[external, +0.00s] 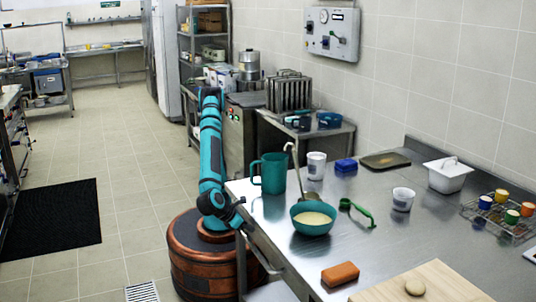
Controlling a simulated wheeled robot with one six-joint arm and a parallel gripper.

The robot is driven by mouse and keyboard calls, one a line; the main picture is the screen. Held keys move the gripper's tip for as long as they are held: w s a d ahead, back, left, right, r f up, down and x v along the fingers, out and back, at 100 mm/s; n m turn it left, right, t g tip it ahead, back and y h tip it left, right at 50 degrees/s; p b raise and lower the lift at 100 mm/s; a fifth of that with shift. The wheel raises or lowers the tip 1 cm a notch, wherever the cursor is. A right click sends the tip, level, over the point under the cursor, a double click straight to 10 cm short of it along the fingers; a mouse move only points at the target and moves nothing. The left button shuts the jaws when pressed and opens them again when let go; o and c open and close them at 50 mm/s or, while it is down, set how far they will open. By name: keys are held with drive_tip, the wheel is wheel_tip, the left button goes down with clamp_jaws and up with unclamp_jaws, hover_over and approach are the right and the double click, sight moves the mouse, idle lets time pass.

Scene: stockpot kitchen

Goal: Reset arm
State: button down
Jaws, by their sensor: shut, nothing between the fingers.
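My teal arm stands folded upright above the brown round base, left of the steel table (440,235). Its dark lower end, which looks like my gripper (238,217), is low beside the table's left edge. It is shut and holds nothing. The fingers are small and dark, so their exact pose is hard to see. No object touches my arm as far as I can see.
Near the table's left edge stand a teal pitcher (271,173) and a teal bowl (313,218) of pale contents, with a ladle (297,170) behind. An orange block (340,274) lies in front. The floor left of me is clear around a black mat (52,218).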

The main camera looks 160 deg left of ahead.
drive_tip(key=d+f+v, duration=0.1)
drive_tip(key=v, duration=0.7)
drive_tip(key=s+a+r+n+t+h, duration=0.4)
drive_tip(key=s+a+r+n+t, duration=0.2)
drive_tip(key=s+r, duration=0.6)
drive_tip(key=s+a+r+n+t+h, duration=0.5)
drive_tip(key=s+r+n+t, duration=0.6)
drive_tip(key=s+r, duration=0.2)
drive_tip(key=shift+s+a+r+n+t, duration=0.2)
drive_tip(key=shift+s+a+n+t, duration=0.1)
drive_tip(key=shift+a+n, duration=0.1)
